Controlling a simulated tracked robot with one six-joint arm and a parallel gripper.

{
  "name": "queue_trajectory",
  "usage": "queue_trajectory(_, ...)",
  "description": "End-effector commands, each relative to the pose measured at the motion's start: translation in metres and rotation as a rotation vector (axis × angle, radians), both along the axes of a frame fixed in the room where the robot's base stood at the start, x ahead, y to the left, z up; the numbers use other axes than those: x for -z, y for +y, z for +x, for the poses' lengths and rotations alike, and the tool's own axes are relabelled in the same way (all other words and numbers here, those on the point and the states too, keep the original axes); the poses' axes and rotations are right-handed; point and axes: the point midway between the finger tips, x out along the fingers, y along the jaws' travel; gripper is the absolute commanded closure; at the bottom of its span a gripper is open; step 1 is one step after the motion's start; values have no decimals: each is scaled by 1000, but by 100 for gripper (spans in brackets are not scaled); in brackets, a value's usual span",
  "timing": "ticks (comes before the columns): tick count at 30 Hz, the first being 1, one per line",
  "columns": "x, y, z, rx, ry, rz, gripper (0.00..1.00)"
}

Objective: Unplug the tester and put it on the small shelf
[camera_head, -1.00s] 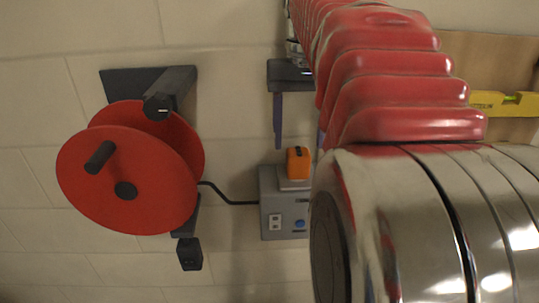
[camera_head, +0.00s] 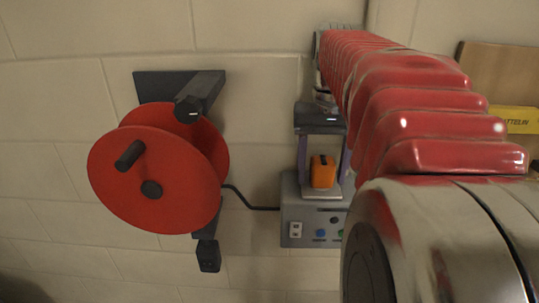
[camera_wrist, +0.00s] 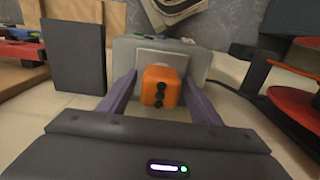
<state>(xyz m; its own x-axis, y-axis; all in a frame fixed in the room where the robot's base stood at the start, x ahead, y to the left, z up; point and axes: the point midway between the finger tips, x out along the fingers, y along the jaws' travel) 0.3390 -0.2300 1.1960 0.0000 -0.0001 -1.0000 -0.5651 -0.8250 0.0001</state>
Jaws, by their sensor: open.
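The tester, an orange block (camera_head: 322,171) with dark marks, sits on the pale plate of a grey socket box (camera_head: 291,213). In the wrist view the tester (camera_wrist: 160,86) is in the middle, in front of the grey box (camera_wrist: 196,62). My gripper (camera_head: 324,172) is open, with one purple finger on each side of the tester. In the wrist view my gripper (camera_wrist: 160,82) shows the same, with visible gaps between fingers and block. My arm hides the right part of the socket box in the head view. I cannot clearly identify the small shelf.
A red cable reel (camera_head: 150,185) is on the wall to the left, its black cable running to the socket box. A black block (camera_head: 208,256) hangs below it. A wooden board (camera_head: 490,72) with a yellow level (camera_head: 516,119) is at right. A dark slab (camera_wrist: 75,55) stands left in the wrist view.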

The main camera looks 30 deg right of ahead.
Motion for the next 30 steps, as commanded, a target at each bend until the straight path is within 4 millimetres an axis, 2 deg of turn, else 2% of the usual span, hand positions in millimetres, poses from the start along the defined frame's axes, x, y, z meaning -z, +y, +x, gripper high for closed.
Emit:
queue_trajectory(23,0,0,0,1,0,0,42)
queue_trajectory(30,0,0,0,1,0,0,57)
